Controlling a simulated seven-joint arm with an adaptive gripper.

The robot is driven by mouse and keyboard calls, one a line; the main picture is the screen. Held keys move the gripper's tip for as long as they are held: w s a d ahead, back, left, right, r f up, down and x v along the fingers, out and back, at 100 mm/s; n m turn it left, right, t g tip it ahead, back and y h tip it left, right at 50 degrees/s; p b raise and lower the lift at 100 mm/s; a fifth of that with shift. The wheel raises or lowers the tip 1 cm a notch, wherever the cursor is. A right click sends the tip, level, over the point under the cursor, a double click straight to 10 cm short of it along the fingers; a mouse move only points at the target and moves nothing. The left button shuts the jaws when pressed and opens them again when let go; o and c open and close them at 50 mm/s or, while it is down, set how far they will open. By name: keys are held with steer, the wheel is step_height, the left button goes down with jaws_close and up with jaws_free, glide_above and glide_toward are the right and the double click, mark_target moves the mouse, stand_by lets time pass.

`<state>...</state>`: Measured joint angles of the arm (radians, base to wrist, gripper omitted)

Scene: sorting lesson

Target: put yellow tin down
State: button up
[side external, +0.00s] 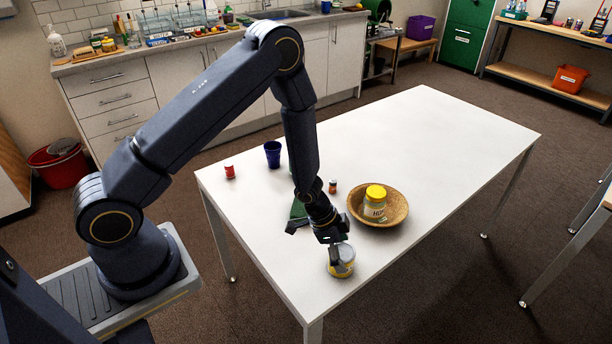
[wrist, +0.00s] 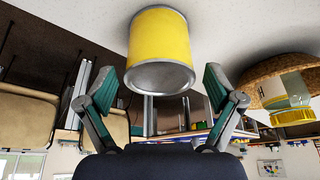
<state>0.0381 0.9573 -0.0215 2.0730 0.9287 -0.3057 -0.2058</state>
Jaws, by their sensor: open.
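The yellow tin (side external: 342,262) stands upright on the white table near its front edge, partly covered by my gripper in the side view. In the wrist view the tin (wrist: 160,45) shows its yellow side and a grey metal end. My gripper (side external: 332,248) is just above and beside the tin. In the wrist view my gripper (wrist: 160,85) is open, with one finger on each side of the tin's near end and visible gaps between them. The tin appears to rest on the tabletop.
A woven bowl (side external: 400,212) holding a yellow-lidded jar (side external: 375,203) stands just right of the tin. A green object (side external: 298,212), a small red-brown jar (side external: 333,186), a blue cup (side external: 272,154) and a red tin (side external: 230,172) stand farther back. The table's right part is clear.

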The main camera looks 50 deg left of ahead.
steer(key=s+a+r+n+t+y, duration=0.1)
steer(key=s+a+r+n+y, duration=0.15)
steer(key=a+r, duration=0.65)
steer(key=s+a+r+n+t+y, duration=0.1)
steer(key=a+r+y, duration=0.15)
steer(key=r, duration=1.25)
steer(key=s+d+r+n+h, duration=0.1)
steer(key=s+d+r+n, duration=0.1)
steer(key=s+r, duration=0.4)
steer(key=s+d+r+n, duration=0.1)
steer(key=s+r+n, duration=0.2)
steer(key=s+r, duration=0.3)
steer(key=s, duration=0.4)
steer(key=shift+s+d+r+h, duration=0.2)
steer(key=shift+d+r+h, duration=0.15)
steer(key=shift+r+h, duration=0.05)
